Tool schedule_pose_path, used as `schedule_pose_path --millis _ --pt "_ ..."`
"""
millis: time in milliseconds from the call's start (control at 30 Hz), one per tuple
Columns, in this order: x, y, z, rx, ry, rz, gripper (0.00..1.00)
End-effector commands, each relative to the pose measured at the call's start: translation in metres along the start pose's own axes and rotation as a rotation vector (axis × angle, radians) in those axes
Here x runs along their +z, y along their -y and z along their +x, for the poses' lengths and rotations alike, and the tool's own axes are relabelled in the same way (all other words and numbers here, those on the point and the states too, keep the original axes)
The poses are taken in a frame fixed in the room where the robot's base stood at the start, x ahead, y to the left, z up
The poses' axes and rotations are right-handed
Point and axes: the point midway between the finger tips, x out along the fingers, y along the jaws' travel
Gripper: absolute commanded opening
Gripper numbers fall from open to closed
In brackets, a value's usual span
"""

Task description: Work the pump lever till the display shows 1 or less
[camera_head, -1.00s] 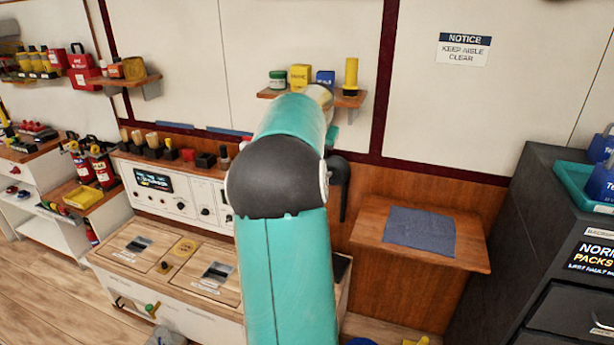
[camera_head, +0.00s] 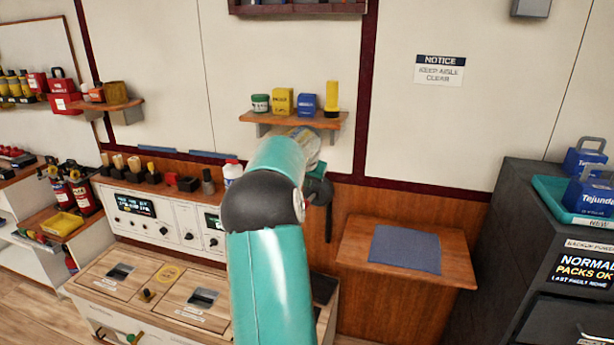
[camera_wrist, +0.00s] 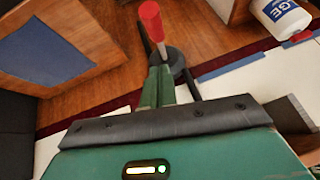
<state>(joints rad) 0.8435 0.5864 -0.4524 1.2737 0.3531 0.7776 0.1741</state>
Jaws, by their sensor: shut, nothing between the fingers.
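In the wrist view a lever with a red knob (camera_wrist: 151,20) and a pale metal shaft stands just past my fingertips. A round black base shows near the lower end of its shaft. My gripper (camera_wrist: 162,72) is shut and empty, with its fingers close to that base; whether they touch it I cannot tell. In the head view my gripper (camera_head: 318,190) is partly hidden behind my arm, in front of the wall, and the red knob is not visible. A lit display (camera_head: 134,204) on the white panel has text too small to read. Which display belongs to the lever is unclear.
A wall shelf (camera_head: 290,117) with small containers is just above my gripper. A wooden ledge with a blue mat (camera_head: 405,248) lies to the right. A white bottle (camera_head: 232,172) stands left of my arm.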

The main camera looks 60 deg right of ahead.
Motion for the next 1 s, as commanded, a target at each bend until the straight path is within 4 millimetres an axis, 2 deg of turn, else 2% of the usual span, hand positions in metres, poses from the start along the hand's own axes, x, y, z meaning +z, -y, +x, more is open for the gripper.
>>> schedule_pose_path --millis 33,200,400,1000 --pt "0.000 -0.001 0.012 0.002 0.002 0.001 0.00" --pt "0.004 0.000 0.043 0.000 0.002 0.001 0.00" --pt "0.024 0.000 0.060 0.000 0.001 0.001 0.00" --pt "0.031 -0.001 0.066 0.000 0.000 0.001 0.00"
